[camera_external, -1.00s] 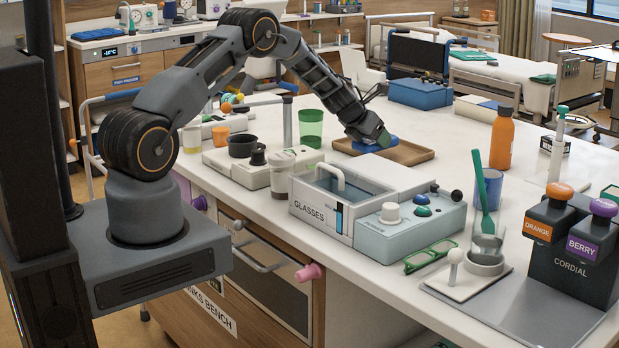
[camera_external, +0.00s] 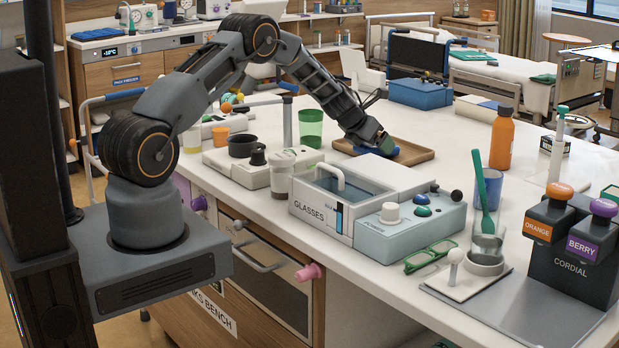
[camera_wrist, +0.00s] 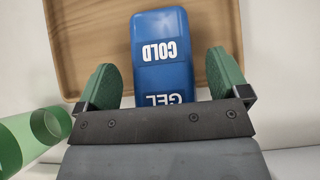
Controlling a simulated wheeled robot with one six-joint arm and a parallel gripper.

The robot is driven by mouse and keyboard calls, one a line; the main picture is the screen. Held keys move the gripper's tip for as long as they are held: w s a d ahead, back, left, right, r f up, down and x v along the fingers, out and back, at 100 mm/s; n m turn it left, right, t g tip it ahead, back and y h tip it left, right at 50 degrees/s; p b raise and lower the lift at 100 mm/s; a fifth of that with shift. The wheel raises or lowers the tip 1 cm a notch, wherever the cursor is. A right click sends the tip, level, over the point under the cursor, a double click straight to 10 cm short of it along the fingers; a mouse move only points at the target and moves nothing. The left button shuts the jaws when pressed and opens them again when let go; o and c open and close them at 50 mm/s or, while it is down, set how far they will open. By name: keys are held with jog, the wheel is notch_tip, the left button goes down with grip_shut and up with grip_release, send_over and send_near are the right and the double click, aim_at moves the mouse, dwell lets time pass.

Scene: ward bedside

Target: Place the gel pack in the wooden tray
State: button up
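The blue gel pack (camera_wrist: 163,50), printed "COLD" and "GEL", lies over the floor of the wooden tray (camera_wrist: 80,40) in the wrist view. The external view shows the pack (camera_external: 361,150) at the tray (camera_external: 415,156), partly behind my gripper. My gripper (camera_wrist: 163,82) has green fingers spread on both sides of the pack, with a gap on each side. In the external view my gripper (camera_external: 385,146) is low over the tray. The pack's near end is hidden by the gripper body, so I cannot tell whether it touches the near rim.
A green cup (camera_external: 311,127) stands left of the tray, and it also shows in the wrist view (camera_wrist: 35,130). The glasses washer (camera_external: 320,212) is in front. An orange bottle (camera_external: 501,140) stands to the right. The counter between tray and bottle is clear.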

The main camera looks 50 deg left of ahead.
jog(key=shift+r+p, duration=0.45)
jog(key=shift+r, duration=0.1)
jog(key=s+d+r+m+g+h+b, duration=0.1)
jog(key=s+d+r+m, duration=0.4)
jog(key=s+r+m, duration=0.4)
jog(key=s+d+r+m+g+h+b, duration=0.1)
jog(key=s+d+r+m, duration=0.4)
jog(key=s+r, duration=0.55)
jog(key=s+d+m+g+y, duration=0.1)
jog(key=s+m+g+y, duration=0.1)
jog(key=s+m, duration=2)
jog(key=shift+s+f+g, duration=0.25)
jog(key=shift+s+g, duration=0.05)
jog(key=shift+s, duration=0.45)
